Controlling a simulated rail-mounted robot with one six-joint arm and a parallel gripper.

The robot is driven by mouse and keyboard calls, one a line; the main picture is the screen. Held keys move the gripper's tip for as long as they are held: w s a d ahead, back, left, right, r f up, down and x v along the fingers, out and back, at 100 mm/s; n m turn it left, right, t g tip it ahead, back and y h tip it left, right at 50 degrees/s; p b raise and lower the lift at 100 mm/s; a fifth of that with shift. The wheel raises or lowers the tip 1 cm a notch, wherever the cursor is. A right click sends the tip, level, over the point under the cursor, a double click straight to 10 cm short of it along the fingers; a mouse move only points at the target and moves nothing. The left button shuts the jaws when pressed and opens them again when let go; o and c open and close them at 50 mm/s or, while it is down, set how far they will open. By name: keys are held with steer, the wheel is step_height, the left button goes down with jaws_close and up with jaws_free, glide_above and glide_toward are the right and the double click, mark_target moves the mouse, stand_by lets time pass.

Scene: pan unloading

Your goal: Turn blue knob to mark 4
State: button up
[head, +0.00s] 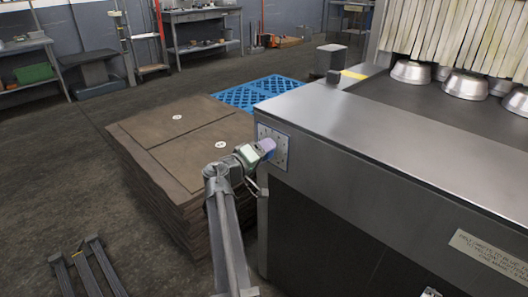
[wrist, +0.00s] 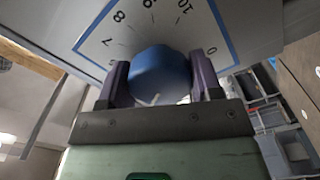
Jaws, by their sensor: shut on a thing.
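The blue knob (wrist: 160,72) sits on a white, blue-bordered dial plate (wrist: 150,32) in the wrist view. My gripper (wrist: 162,84) has its two purple-grey fingers on either side of the knob, shut on it.
The metal machine (head: 380,130) fills the right side, with upturned pans (head: 412,72) on its bed beneath pale strips. A stack of brown sheets (head: 165,150) stands left of the panel, close to my arm. A blue pallet (head: 250,94) lies behind. Floor at left is mostly open.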

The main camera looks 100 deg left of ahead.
stand_by(0.3)
steer(key=o, duration=0.9)
steer(key=shift+o, duration=0.2)
steer(key=v, duration=1)
steer(key=shift+s+d, duration=0.25)
steer(key=shift+d, duration=0.05)
